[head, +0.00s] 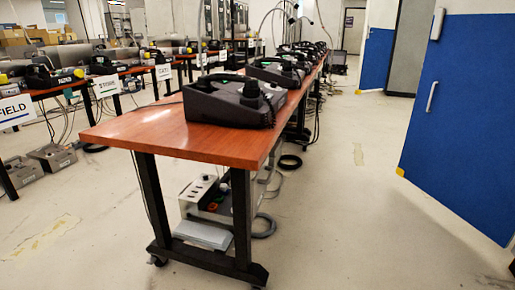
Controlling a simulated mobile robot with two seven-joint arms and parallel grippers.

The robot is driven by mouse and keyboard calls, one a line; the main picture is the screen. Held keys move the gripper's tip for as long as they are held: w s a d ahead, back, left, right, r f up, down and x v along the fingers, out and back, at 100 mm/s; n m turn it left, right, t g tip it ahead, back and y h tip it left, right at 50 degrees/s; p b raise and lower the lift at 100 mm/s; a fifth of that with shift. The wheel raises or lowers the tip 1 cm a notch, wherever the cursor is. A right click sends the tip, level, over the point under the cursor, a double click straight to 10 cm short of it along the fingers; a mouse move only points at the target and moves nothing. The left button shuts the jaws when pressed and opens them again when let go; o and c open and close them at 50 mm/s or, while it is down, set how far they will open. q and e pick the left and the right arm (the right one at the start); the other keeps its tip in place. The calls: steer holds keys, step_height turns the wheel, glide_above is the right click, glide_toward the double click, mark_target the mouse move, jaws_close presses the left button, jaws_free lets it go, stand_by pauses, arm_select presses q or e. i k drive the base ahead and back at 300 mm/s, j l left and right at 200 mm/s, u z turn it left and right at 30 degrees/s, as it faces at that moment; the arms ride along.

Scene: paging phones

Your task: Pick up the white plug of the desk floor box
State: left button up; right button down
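Neither of my grippers is in view.
Black phones (235,101) line the desk top. Dark desk legs (241,215) on a castered foot flank the box. Grey boxes (52,157) and cables lie on the floor at left. A blue door (462,120) stands at right. The floor between is clear.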

mark_target(223, 187)
steer(key=i+l+u, duration=0.1)
steer(key=i+l, duration=0.2)
steer(key=i+l+u, duration=0.15)
steer(key=i+l, duration=0.15)
steer(key=l, duration=0.25)
steer(key=i+l+u, duration=0.1)
steer(key=i+l, duration=0.2)
steer(key=l, duration=0.15)
steer(key=i+l+u, duration=0.15)
steer(key=l, duration=0.3)
steer(key=i+l+u, duration=0.1)
steer(key=i+l, duration=0.25)
steer(key=l, duration=0.2)
steer(key=i+l+u, duration=0.1)
steer(key=l, duration=0.4)
steer(key=i+l+u, duration=0.15)
steer(key=i+l, duration=0.15)
steer(key=l, duration=0.25)
steer(key=i+l+u, duration=0.1)
steer(key=l, duration=0.5)
steer(key=i+j, duration=0.05)
